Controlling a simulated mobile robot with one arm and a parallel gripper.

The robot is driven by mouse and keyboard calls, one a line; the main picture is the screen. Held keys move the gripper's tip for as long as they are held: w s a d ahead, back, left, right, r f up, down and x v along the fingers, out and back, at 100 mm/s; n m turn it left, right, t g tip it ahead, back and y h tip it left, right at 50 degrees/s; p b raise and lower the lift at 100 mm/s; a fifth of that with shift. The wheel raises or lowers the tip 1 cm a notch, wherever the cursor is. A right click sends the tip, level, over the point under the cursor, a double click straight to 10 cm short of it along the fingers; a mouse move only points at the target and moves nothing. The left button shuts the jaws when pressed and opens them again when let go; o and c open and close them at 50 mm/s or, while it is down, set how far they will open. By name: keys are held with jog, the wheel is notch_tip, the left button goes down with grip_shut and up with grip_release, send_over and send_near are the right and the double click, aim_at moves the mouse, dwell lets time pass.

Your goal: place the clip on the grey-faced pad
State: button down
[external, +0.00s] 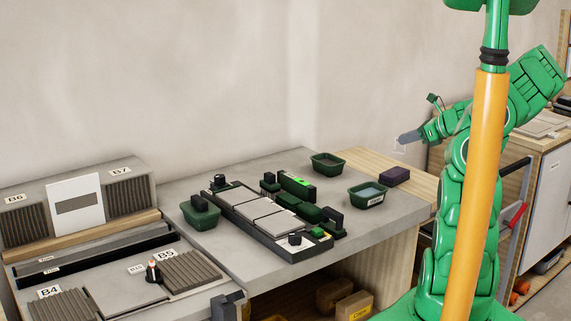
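My gripper (408,137) is at the right, raised above the far right of the bench and pointing left. Its grey end is too small to show whether it is open or holds anything. I cannot single out the clip or the grey-faced pad with certainty. A dark tray (284,250) on the bench holds pale grey tiles (262,211) in a row. Small black pieces stand at its ends, one at the near end (295,239) and one at the far end (219,181). Dark green blocks (308,212) lie along its right side.
A green bin (200,219) stands left of the tray. Two more, a dark-filled one (327,166) and a labelled one (367,201), stand behind right. A purple block (395,175) lies near wood. Racks with ribbed pieces (190,271) are at left. The grey bench's front right (380,226) is clear.

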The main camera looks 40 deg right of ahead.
jog(key=shift+w+d+f, duration=0.35)
jog(key=shift+w+f, duration=0.15)
jog(key=shift+f, duration=0.25)
jog(key=shift+w+d+f, duration=0.3)
jog(key=shift+w+f, duration=0.2)
jog(key=shift+f, duration=0.3)
jog(key=shift+w+d+f, duration=0.35)
jog(key=shift+w+f, duration=0.15)
jog(key=shift+f, duration=1.6)
jog(key=shift+f, duration=0.1)
jog(key=c, duration=1.3)
grip_release()
jog(key=shift+c, duration=0.2)
